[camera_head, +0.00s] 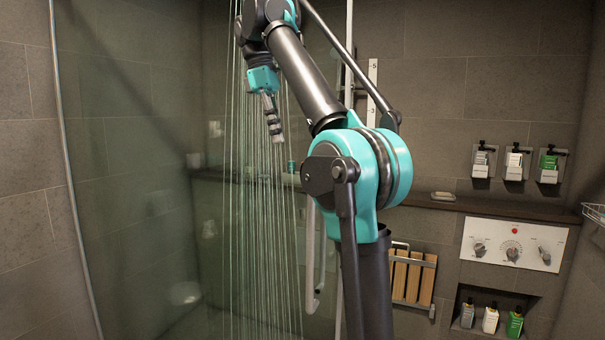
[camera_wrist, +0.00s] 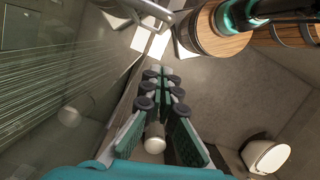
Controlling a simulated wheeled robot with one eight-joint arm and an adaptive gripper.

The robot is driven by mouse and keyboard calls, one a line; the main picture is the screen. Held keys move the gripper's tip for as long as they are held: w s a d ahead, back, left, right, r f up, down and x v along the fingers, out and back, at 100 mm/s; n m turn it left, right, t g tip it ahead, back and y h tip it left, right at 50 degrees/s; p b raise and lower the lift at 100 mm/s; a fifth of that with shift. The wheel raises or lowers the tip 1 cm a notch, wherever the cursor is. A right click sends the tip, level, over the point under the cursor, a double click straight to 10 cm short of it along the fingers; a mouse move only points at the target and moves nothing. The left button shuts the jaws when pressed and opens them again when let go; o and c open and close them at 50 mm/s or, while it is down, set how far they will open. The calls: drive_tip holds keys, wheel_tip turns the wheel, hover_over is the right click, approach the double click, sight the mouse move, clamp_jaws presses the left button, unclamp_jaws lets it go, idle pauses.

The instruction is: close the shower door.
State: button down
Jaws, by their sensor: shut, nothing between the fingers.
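The shower door's glass (camera_head: 140,200) stands at the left in the head view, with a slim metal edge down its left side. A pale vertical bar handle (camera_head: 311,255) shows low in the middle, partly beside my arm. Glass with streaks (camera_wrist: 50,90) also fills the left of the wrist view. My gripper (camera_head: 276,135) hangs pointing down in front of the streaked glass area, above and left of the handle and apart from it. Its fingers (camera_wrist: 161,75) are together and empty. My arm hides part of the glass, and I cannot tell how far the door is open.
A dark ledge (camera_head: 500,207) runs along the tiled back wall, with dispensers (camera_head: 515,163) above and a control panel (camera_head: 513,245) below. A folded wooden seat (camera_head: 412,277) hangs at the right. A round wooden top (camera_wrist: 215,38) and a white bowl-like fixture (camera_wrist: 267,156) show in the wrist view.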

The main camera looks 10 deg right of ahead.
sight(295, 171)
drive_tip(key=s+d+f, duration=0.2)
drive_tip(key=d+f, duration=0.3)
drive_tip(key=f, duration=0.4)
drive_tip(key=shift+s+d+f, duration=0.15)
drive_tip(key=shift+s+f, duration=0.2)
drive_tip(key=shift+d, duration=0.15)
